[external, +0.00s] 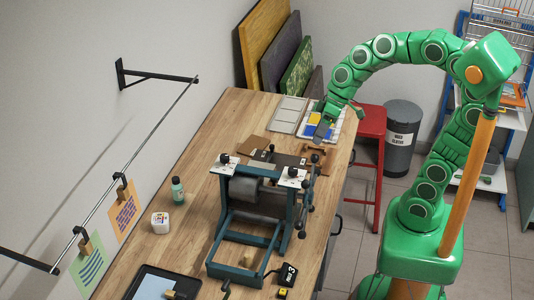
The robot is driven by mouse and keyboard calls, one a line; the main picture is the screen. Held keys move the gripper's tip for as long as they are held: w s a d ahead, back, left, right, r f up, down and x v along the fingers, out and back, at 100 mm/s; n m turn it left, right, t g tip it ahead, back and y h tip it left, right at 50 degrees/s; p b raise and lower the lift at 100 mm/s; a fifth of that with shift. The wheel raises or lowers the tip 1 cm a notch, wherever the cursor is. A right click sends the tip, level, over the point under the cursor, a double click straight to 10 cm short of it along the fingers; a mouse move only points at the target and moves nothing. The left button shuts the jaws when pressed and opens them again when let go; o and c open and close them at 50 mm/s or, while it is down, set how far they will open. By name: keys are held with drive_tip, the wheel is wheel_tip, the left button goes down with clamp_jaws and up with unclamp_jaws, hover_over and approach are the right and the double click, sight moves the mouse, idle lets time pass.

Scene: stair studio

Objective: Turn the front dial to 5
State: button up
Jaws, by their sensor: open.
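A dark teal press with a grey roller (244,190) stands on the wooden bench. Two white dial plates with black knobs sit on top of it, one at the left (224,164) and one at the right, nearer the bench's outer edge (292,177). The marks and numbers on them are too small to read, so I cannot tell either setting. My gripper (321,132) hangs from the green arm above the far part of the bench, beyond the press. It is apart from both knobs. It is open and I see nothing held; its fingertips are small and partly hidden.
A spoked handwheel (308,196) sticks out at the press's right side. A palette of coloured squares (332,117) and a pale panel (287,114) lie behind. A red stool (371,150) is beside the bench.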

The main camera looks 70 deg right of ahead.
drive_tip(key=s+d+f+g+h, duration=0.1)
drive_tip(key=s+f, duration=0.2)
drive_tip(key=s, duration=0.3)
drive_tip(key=s+d+f+g+h, duration=0.1)
drive_tip(key=s+f+g+h, duration=0.1)
drive_tip(key=s, duration=0.5)
drive_tip(key=s+d+f+m+g+h, duration=0.1)
drive_tip(key=s+d+f+g, duration=0.1)
drive_tip(key=s, duration=0.5)
drive_tip(key=shift+f+h, duration=0.3)
drive_tip(key=shift+f, duration=0.5)
drive_tip(key=w+a+r+t+y, duration=0.1)
drive_tip(key=w+a+r, duration=0.3)
drive_tip(key=w+r, duration=0.25)
drive_tip(key=w+a+r+m+y, duration=0.1)
drive_tip(key=w+a+r, duration=0.2)
drive_tip(key=w+r, duration=0.35)
drive_tip(key=w+a+r+t, duration=0.1)
drive_tip(key=w+a+r, duration=0.35)
drive_tip(key=w, duration=0.45)
drive_tip(key=h, duration=0.3)
hover_over(293, 169)
drive_tip(key=shift+n+g, duration=0.3)
drive_tip(key=shift+g, duration=0.1)
wheel_tip(293, 169, down, 5)
drive_tip(key=shift+f, duration=0.1)
drive_tip(key=shift+a+f, duration=0.15)
drive_tip(key=shift+f, duration=3.85)
